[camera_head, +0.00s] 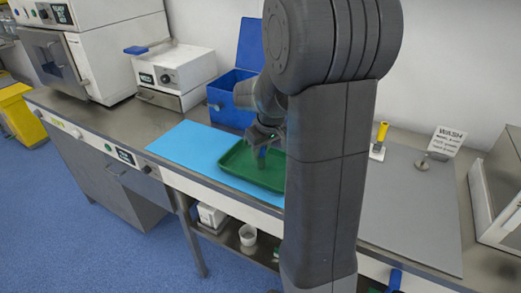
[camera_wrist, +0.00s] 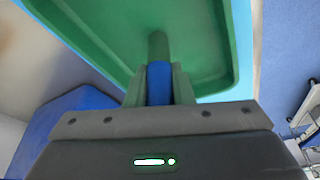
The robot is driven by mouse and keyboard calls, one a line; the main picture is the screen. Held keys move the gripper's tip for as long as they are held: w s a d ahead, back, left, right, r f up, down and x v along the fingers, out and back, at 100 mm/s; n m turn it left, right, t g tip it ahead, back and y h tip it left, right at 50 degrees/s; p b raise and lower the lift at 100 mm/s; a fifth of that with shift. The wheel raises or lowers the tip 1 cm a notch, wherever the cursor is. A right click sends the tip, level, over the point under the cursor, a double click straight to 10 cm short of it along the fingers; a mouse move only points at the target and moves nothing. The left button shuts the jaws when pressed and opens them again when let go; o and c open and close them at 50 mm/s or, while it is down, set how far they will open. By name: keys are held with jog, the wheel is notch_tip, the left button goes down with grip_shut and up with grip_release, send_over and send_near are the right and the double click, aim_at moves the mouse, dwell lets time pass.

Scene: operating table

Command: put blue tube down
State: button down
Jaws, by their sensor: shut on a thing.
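My gripper (camera_head: 263,138) is over the green tray (camera_head: 232,168) and points down. It is shut on the blue tube (camera_head: 262,158), which hangs upright below the fingers, over the tray's inside. In the wrist view the blue tube (camera_wrist: 159,84) sits between the two fingers, with a greenish end reaching past them towards the tray floor (camera_wrist: 110,45). I cannot tell whether the tube touches the tray. My arm hides the tray's right part in the head view.
The tray rests on a light blue mat (camera_head: 182,147). An open blue box (camera_head: 228,97) stands behind it. The blue mat's left part is clear.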

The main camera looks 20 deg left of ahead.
jog(key=c, duration=1.7)
grip_release()
jog(key=shift+f, duration=0.15)
jog(key=o, duration=0.4)
jog(key=shift+o, duration=0.2)
jog(key=v, duration=1.2)
jog(key=shift+r, duration=0.2)
